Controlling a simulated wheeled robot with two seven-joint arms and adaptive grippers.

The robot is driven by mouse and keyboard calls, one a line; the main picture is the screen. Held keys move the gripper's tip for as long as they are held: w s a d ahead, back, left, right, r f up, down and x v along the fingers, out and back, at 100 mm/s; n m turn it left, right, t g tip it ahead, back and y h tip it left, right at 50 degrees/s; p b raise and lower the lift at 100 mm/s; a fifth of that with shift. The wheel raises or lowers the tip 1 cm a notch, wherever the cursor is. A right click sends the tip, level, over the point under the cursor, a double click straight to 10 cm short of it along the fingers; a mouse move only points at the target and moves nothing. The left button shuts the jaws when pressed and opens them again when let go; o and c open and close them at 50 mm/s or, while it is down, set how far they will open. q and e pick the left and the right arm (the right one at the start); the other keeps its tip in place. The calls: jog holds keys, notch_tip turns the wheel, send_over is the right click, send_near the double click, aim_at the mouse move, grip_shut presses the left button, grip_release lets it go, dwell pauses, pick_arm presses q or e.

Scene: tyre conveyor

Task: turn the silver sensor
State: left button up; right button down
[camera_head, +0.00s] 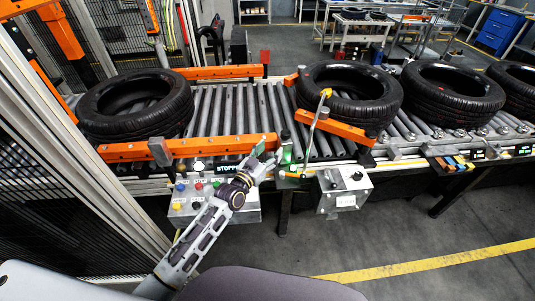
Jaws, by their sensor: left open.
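My left gripper (268,156) is at the near edge of the roller conveyor, at the end of my grey arm coming up from the bottom. Its jaws are small here and open, with nothing seen held between them. A small upright sensor post (285,134) with a green light below it stands just right of the gripper. A thin silver bracket (313,125) with a yellow tip leans up in front of a tyre. I cannot tell surely which small part is the silver sensor, nor whether the gripper touches it. My right gripper is out of view.
The conveyor rollers (226,108) carry a tyre (170,121) at left and several at right. Orange guide bars (205,147) flank the rollers. A button panel (183,205) with a "STOPPED" display and a grey box (342,199) hang at the near side. The floor in front is clear.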

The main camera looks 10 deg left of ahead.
pick_arm(q)
jog(key=shift+s+a, duration=0.2)
jog(key=shift+s, duration=0.2)
dwell(1.1)
